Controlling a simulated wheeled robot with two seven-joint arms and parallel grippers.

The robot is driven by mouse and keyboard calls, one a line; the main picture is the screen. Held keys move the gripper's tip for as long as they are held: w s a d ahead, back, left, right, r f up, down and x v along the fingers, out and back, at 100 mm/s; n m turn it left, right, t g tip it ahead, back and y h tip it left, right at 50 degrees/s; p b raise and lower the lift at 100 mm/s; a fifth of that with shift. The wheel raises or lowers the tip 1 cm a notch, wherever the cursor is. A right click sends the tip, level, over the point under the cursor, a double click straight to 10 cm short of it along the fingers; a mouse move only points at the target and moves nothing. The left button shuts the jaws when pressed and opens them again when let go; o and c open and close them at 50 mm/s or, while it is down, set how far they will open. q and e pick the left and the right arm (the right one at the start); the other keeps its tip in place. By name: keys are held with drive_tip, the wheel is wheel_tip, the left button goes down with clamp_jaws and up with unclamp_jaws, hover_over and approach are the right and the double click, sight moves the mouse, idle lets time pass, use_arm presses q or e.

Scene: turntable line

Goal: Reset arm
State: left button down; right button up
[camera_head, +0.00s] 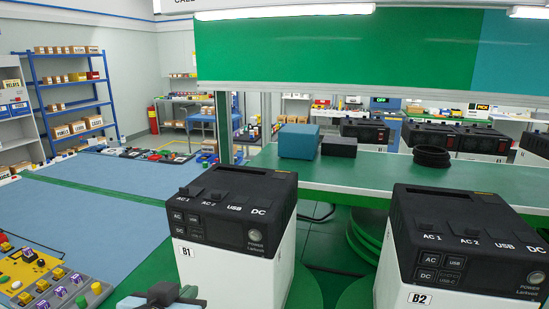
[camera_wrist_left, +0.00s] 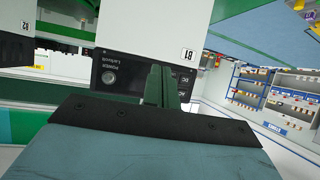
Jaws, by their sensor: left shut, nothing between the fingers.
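My left gripper (camera_head: 170,295) shows at the bottom edge of the head view, just in front of the power unit B1 (camera_head: 228,225). In the left wrist view the fingers of the left gripper (camera_wrist_left: 162,84) are together, with nothing between them. Unit B1 also shows upside down in the wrist view (camera_wrist_left: 150,30), behind the fingers; I cannot tell whether they touch it. Most of the left arm is out of the head view. My right gripper is in neither view.
A second power unit, B2 (camera_head: 455,245), stands to the right. A green bench (camera_head: 365,172) behind holds a blue box (camera_head: 299,141), a black box (camera_head: 338,146) and black rings (camera_head: 432,156). A blue mat (camera_head: 95,220) with a control panel (camera_head: 50,280) lies left.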

use_arm(q)
drive_tip(key=s+a+f+m+g+y, duration=0.1)
drive_tip(key=s+a+f+g, duration=0.35)
drive_tip(key=s+f, duration=0.6)
drive_tip(key=s+a+f+g, duration=0.3)
drive_tip(key=s+f+g, duration=0.2)
drive_tip(key=s+f, duration=0.55)
wheel_tip(320, 180, down, 29)
drive_tip(key=s+b, duration=0.1)
drive_tip(key=b, duration=0.3)
drive_tip(key=s+a+f+g+b, duration=0.2)
drive_tip(key=s+f, duration=1.4)
drive_tip(key=f, duration=0.1)
drive_tip(key=shift+s+a+f, duration=0.3)
drive_tip(key=shift+s+a, duration=0.05)
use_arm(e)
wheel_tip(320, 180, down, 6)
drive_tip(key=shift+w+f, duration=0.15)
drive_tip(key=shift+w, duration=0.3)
